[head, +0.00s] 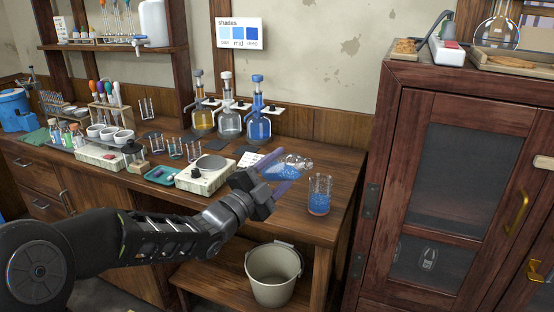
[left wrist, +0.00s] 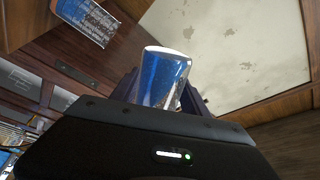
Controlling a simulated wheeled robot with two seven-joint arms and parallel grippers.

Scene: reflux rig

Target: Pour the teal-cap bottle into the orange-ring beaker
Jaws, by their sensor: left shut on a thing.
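My left gripper (head: 277,175) is shut on a clear bottle (head: 294,163) with blue contents. The bottle is tipped over, nearly level, its far end pointing right toward the beaker. Its base end and blue contents fill the middle of the left wrist view (left wrist: 163,78). No teal cap shows on it. The beaker (head: 319,194) stands upright on the bench, just right of and below the bottle. It holds blue contents, with an orange-red band low on it. It also shows at the upper left of the left wrist view (left wrist: 88,18). My right gripper is not in view.
A tall wooden cabinet (head: 455,175) rises right of the bench. A bucket (head: 274,277) is on the lower shelf.

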